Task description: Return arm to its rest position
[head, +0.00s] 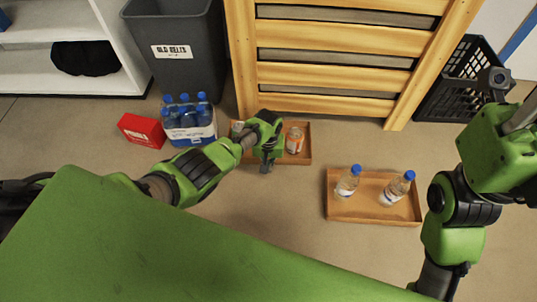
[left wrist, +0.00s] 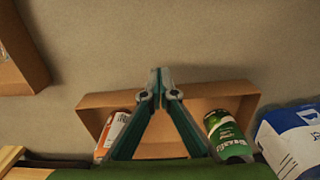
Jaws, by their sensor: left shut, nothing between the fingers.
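My left gripper (head: 266,164) hangs over the near edge of a wooden tray (head: 305,156) on the floor in the head view. Its fingers are together and empty, as the left wrist view also shows (left wrist: 160,75). An orange-and-white can (head: 294,140) stands in that tray to the right of the gripper. In the left wrist view a green can (left wrist: 228,138) lies on the other side of the tray, apart from the fingers. My right arm reaches up at the right of the head view, and its fingertips cannot be made out.
A second wooden tray (head: 373,213) holds two clear bottles with blue caps. A blue bottle pack (head: 189,121), a red box (head: 142,130) and a grey bin (head: 178,60) stand at left. A wooden slatted structure (head: 335,75) and black crate (head: 455,85) are behind. Floor between the trays is clear.

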